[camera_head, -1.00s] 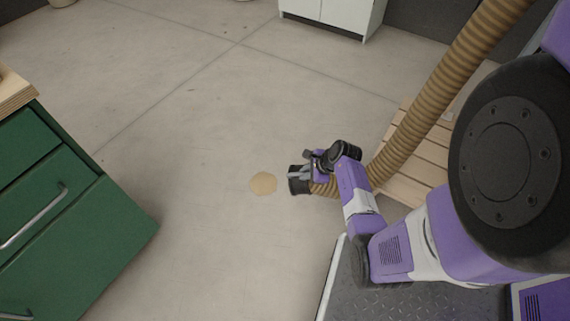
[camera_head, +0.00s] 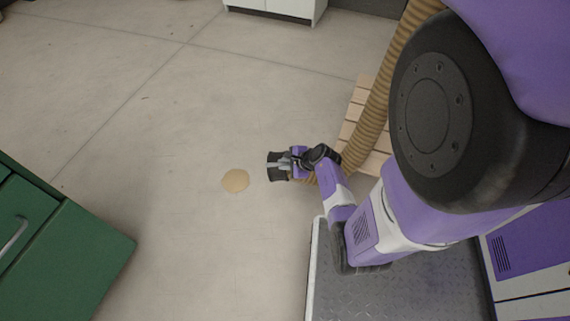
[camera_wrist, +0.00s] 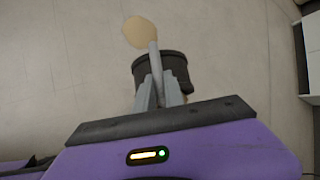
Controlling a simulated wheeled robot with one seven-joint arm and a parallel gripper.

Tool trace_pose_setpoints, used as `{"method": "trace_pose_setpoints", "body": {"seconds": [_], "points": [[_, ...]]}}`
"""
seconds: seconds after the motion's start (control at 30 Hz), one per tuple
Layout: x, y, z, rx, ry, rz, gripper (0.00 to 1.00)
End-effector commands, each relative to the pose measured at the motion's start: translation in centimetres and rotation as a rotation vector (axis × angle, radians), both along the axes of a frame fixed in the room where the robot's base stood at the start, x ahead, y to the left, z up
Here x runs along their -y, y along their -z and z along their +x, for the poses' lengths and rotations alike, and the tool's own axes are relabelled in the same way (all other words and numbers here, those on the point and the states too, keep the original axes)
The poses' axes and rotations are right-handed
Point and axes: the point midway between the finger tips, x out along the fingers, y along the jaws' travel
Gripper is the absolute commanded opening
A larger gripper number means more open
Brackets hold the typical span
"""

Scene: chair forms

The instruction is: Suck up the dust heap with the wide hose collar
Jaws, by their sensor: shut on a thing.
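The dust heap (camera_head: 236,180) is a flat tan patch on the grey floor, left of my gripper in the head view. It shows at the top of the wrist view (camera_wrist: 139,32), just beyond the collar. The wide hose collar (camera_head: 274,167) is a black cylinder at the end of a tan ribbed hose (camera_head: 372,118). My gripper (camera_head: 286,164) is shut on the collar and holds it to the right of the heap, with bare floor showing between them in the head view. In the wrist view, the grey fingers (camera_wrist: 158,92) lie across the black collar (camera_wrist: 180,68).
A green drawer cabinet (camera_head: 75,262) stands at lower left. A slatted wooden pallet (camera_head: 357,105) lies behind the hose on the right. A white cabinet (camera_head: 290,8) stands at the top. The floor left of and beyond the heap is clear.

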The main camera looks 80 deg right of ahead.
Motion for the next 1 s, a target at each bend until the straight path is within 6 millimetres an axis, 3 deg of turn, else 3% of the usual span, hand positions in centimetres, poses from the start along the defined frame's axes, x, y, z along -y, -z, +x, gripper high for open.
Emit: {"method": "trace_pose_setpoints", "body": {"seconds": [1.0], "points": [[-0.2, 6.4, 6.3, 0.001, 0.0, -0.002, 0.0]]}}
